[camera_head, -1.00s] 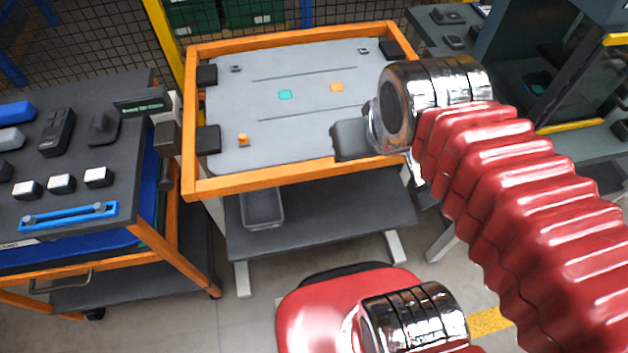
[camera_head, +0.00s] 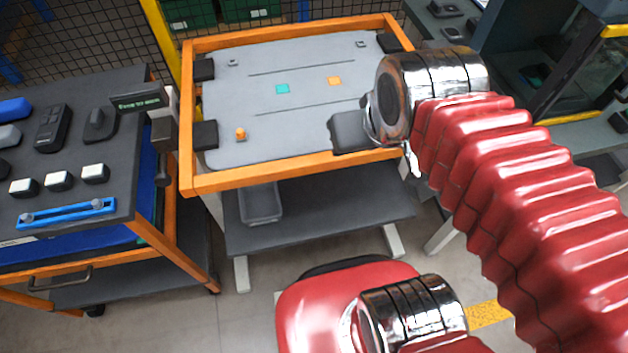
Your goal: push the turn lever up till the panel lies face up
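A light grey panel (camera_head: 300,110) lies flat, or nearly so, inside an orange frame (camera_head: 290,179). I cannot tell which face this is. My chrome wrist and red bellows arm cover the frame's right side. A dark grey block (camera_head: 350,132) beside the wrist overlaps the panel's near right corner. A small pale tip shows below the wrist; I cannot tell what it belongs to. No turn lever can be made out for certain, and my gripper's fingers are not clearly visible.
A dark-topped cart (camera_head: 120,190) with white blocks, a blue handle bar (camera_head: 66,214) and black devices stands close on the left. A dark lower shelf (camera_head: 320,218) holds a grey bin (camera_head: 261,204). A dark bench stands behind my arm at right. Mesh fencing is behind.

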